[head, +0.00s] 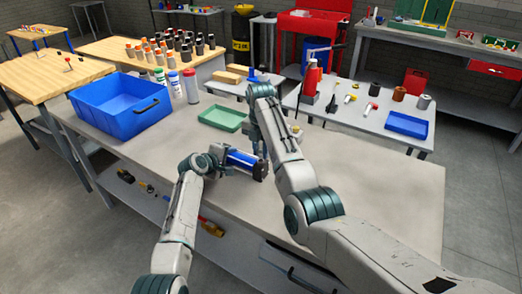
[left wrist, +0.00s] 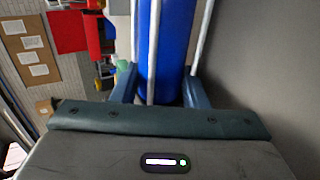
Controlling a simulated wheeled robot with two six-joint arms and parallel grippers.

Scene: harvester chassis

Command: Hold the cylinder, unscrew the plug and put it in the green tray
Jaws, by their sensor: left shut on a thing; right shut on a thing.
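The blue cylinder (head: 242,160), with silver rods and a dark end block, is held lying roughly level just above the grey table, at the middle of the head view. My left gripper (head: 222,155) is shut on its left part; the blue barrel (left wrist: 168,50) runs between the fingers in the left wrist view. My right gripper (head: 260,152) points down at the cylinder's right end and is shut, apparently on the plug, which its fingers and arm hide. The green tray (head: 222,118) lies empty on the table behind the cylinder.
A blue bin (head: 120,110) stands at the table's back left, with several bottles (head: 190,86) beside it. Behind is another table with small parts and a blue tray (head: 406,125). The grey table's right part (head: 390,190) is clear.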

